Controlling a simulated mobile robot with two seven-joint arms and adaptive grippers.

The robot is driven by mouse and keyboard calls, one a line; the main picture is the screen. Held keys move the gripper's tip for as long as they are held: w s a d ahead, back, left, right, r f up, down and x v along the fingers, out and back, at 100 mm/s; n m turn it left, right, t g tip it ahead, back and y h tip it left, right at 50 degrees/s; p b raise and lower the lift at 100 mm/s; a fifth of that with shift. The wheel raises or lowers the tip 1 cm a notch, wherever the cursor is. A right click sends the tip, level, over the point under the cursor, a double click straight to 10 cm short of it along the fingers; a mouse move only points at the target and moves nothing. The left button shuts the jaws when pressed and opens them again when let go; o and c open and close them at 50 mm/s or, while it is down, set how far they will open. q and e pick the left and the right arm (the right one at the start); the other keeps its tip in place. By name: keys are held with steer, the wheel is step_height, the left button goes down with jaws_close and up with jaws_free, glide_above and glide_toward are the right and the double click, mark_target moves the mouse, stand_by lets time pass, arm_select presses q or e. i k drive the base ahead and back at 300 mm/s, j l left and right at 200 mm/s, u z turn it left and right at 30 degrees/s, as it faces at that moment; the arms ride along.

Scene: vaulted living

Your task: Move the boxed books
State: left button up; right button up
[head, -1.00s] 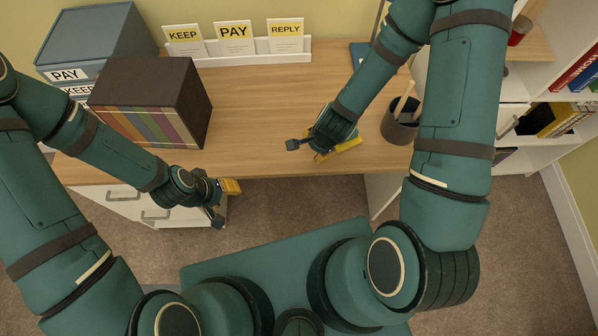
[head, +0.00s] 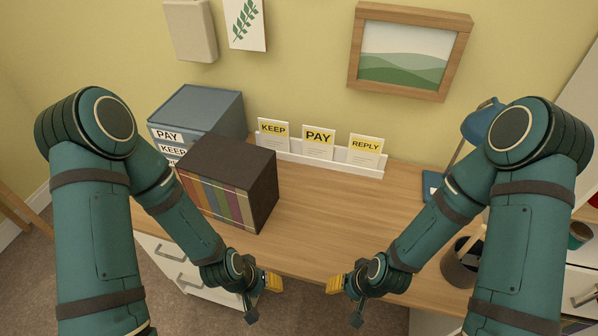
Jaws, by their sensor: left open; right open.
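The boxed books (head: 238,188) are a dark brown slipcase with several coloured spines facing front left. The box stands on the left part of the wooden desk (head: 330,215), just in front of a blue-grey drawer unit (head: 207,112). My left gripper (head: 262,290) is open and empty near the desk's front edge, below and right of the box, apart from it. My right gripper (head: 342,298) is open and empty at the front edge, further right. Both have yellow finger pads. The box's back and far side are hidden.
A white rack (head: 320,162) with KEEP, PAY and REPLY cards stands at the desk's back. A blue lamp (head: 482,122) and a dark pen cup (head: 460,268) are on the right. The desk's middle is clear. White drawers (head: 178,265) are below the desk's left.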

mark_target(234, 182)
steer(key=j+z, duration=0.25)
steer(key=j, duration=0.4)
steer(key=j+z, duration=0.25)
steer(key=j, duration=0.4)
steer(key=j+z, duration=0.25)
steer(key=j, duration=0.45)
steer(key=k+j+z, duration=0.25)
steer(key=j, duration=0.35)
steer(key=i+j, duration=0.05)
steer(key=i, duration=0.05)
